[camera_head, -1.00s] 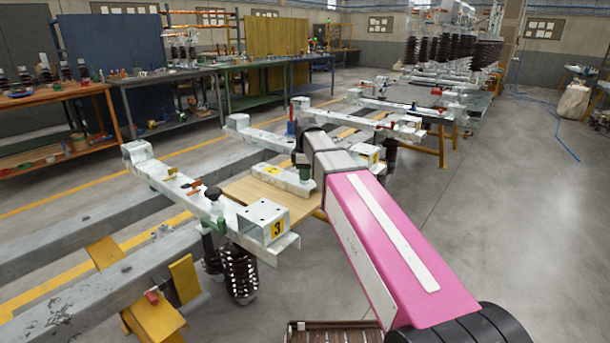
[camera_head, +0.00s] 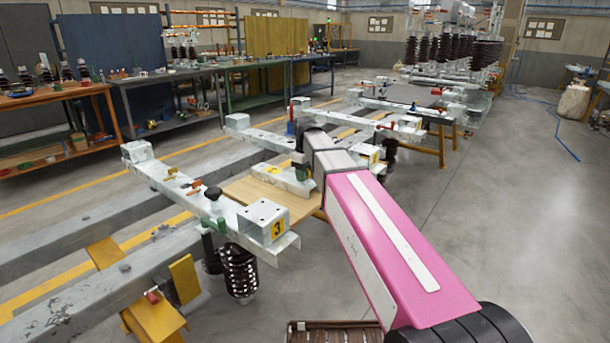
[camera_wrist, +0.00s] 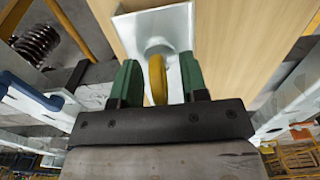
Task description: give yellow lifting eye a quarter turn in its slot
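The yellow lifting eye (camera_wrist: 157,78) shows edge-on in the wrist view. It stands at a pale metal plate (camera_wrist: 183,27) with a grey, shadowed recess; how it sits in its slot is hard to see. My gripper (camera_wrist: 160,75) has its two green fingers on either side of the eye, with a visible gap on each side. The fingers are apart and not closed on it. In the head view my gripper (camera_head: 302,172) is low over the far side of the wooden board, and the eye cannot be made out there.
The wooden board (camera_head: 262,197) lies between pale metal beams. A beam with a block marked 3 (camera_head: 263,222) and small fittings runs along its near left side. A ribbed brown insulator (camera_head: 239,270) hangs below. Open floor (camera_head: 510,240) lies to the right.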

